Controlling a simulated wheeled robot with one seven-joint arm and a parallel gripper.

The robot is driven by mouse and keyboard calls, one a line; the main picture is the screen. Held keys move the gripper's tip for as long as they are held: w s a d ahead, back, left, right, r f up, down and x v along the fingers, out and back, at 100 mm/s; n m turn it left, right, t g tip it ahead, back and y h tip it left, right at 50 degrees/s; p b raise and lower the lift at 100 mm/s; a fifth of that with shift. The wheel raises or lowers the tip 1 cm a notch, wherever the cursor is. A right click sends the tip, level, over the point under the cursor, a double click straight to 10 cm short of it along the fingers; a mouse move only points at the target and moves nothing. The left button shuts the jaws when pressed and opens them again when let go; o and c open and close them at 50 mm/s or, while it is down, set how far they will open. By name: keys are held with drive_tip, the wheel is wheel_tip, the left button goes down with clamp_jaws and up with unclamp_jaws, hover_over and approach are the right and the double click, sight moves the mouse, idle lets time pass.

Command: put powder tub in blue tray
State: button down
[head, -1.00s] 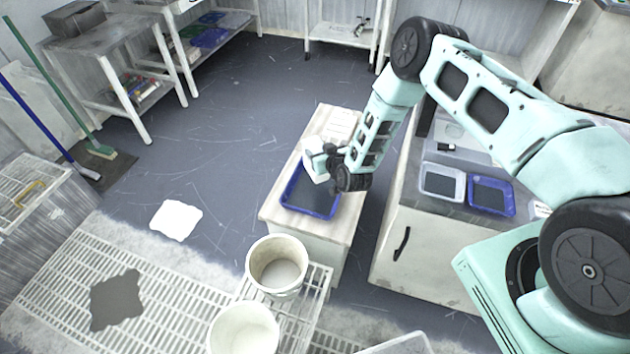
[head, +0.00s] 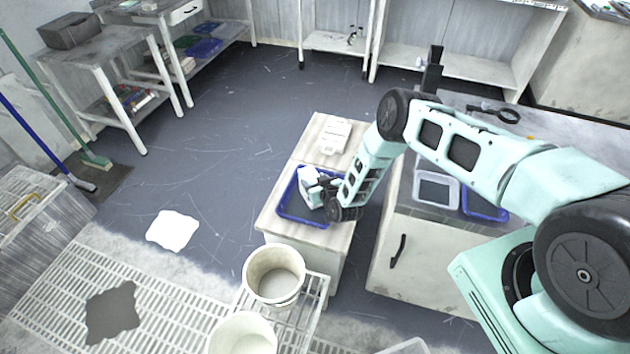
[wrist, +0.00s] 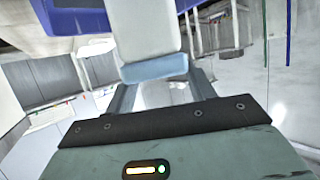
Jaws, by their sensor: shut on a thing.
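The powder tub, a white container (head: 308,188), is held in my gripper (head: 322,187) at the blue tray (head: 284,207). In the head view the tub overlaps the tray's inside. I cannot tell whether its base touches the tray floor. In the wrist view the tub (wrist: 145,30) fills the space between the fingers of my gripper (wrist: 158,88), with a pale blue band at its near end. The tray's blue wall (wrist: 75,20) shows beside it. My wrist hides the tray's right part in the head view.
The tray sits on a narrow white cabinet (head: 296,237). A white box (head: 335,134) lies behind it. Two white buckets stand in front, one at the cabinet's near end (head: 274,275). A grey tray (head: 436,190) and another blue tray (head: 485,207) are on the right counter.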

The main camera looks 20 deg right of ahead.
drive_tip(key=shift+w, duration=0.1)
drive_tip(key=c, duration=0.5)
unclamp_jaws()
drive_tip(key=shift+s, duration=0.2)
drive_tip(key=b+v, duration=0.1)
drive_tip(key=v, duration=1)
drive_tip(key=w+a+r+n+g+y, duration=0.1)
drive_tip(key=w+a+r+g+y, duration=0.15)
drive_tip(key=a+r, duration=0.5)
drive_tip(key=s+a+r+n+g, duration=0.1)
drive_tip(key=s+a+r+g, duration=0.15)
drive_tip(key=r, duration=0.45)
drive_tip(key=s+a+r+n+g, duration=0.1)
drive_tip(key=s+a+r+g, duration=0.2)
drive_tip(key=r, duration=0.5)
drive_tip(key=s+a+r+n+g+h, duration=0.1)
drive_tip(key=s+a+r+n+g, duration=0.15)
drive_tip(key=s+r, duration=1)
drive_tip(key=s+d+r+g+h, duration=0.1)
drive_tip(key=s+d+r, duration=0.1)
drive_tip(key=s, duration=0.3)
drive_tip(key=s+d+r+h, duration=0.1)
drive_tip(key=s+d, duration=0.1)
drive_tip(key=s, duration=0.4)
drive_tip(key=s+d+r+g+h, duration=0.1)
drive_tip(key=s+d+r, duration=0.1)
drive_tip(key=s, duration=0.4)
drive_tip(key=shift+d+r+n+g, duration=0.25)
drive_tip(key=shift+r+n+g, duration=0.1)
drive_tip(key=shift+r, duration=0.05)
